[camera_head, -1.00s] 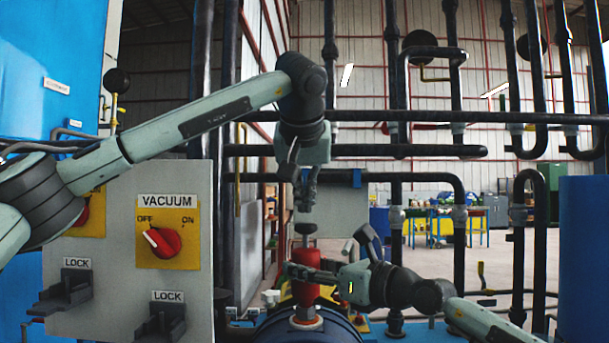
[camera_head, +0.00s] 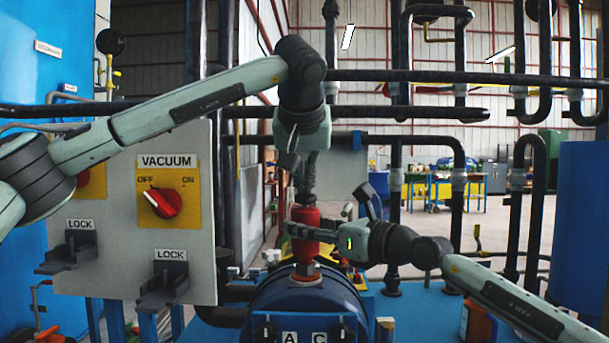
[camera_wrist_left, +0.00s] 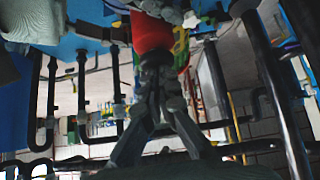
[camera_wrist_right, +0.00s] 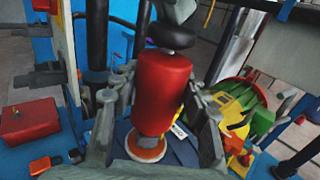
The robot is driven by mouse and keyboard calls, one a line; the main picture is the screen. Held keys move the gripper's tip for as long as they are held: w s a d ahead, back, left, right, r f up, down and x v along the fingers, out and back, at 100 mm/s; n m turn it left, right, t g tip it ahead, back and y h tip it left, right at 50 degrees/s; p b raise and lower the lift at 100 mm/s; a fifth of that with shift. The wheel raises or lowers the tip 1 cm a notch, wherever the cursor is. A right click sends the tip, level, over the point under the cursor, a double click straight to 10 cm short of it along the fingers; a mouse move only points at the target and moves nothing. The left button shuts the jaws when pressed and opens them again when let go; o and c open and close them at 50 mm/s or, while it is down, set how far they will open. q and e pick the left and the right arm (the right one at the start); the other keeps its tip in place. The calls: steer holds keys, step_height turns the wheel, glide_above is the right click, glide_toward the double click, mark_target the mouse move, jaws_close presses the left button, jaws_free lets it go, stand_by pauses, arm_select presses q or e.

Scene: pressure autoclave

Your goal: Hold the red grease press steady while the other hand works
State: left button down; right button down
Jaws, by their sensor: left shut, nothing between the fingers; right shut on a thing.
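The red grease press (camera_head: 305,250) stands upright on a fitting on top of the blue vessel. My right gripper (camera_head: 296,231) is shut around the press's body from the right. The right wrist view shows the red body (camera_wrist_right: 162,92) between its two fingers. My left gripper (camera_head: 305,194) is shut and points down right above the press. Its fingertips are at the press's top, where a dark knob (camera_wrist_right: 170,37) shows close above the body. In the left wrist view the closed fingertips (camera_wrist_left: 155,62) meet the red press (camera_wrist_left: 150,30); exact contact cannot be told.
A grey panel with a VACUUM switch (camera_head: 161,203) and two LOCK brackets (camera_head: 163,285) stands left. The blue vessel (camera_head: 260,302) lies below. Dark pipes (camera_head: 460,210) run behind and right. A blue drum (camera_head: 585,220) stands far right.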

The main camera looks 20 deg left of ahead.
arm_select(q)
steer(key=shift+f, duration=0.2)
steer(key=w+r+v, duration=0.2)
steer(key=v, duration=1.1)
steer(key=shift+a, duration=0.3)
steer(key=shift+r, duration=0.15)
stand_by(0.5)
arm_select(e)
steer(key=c, duration=0.7)
jaws_free()
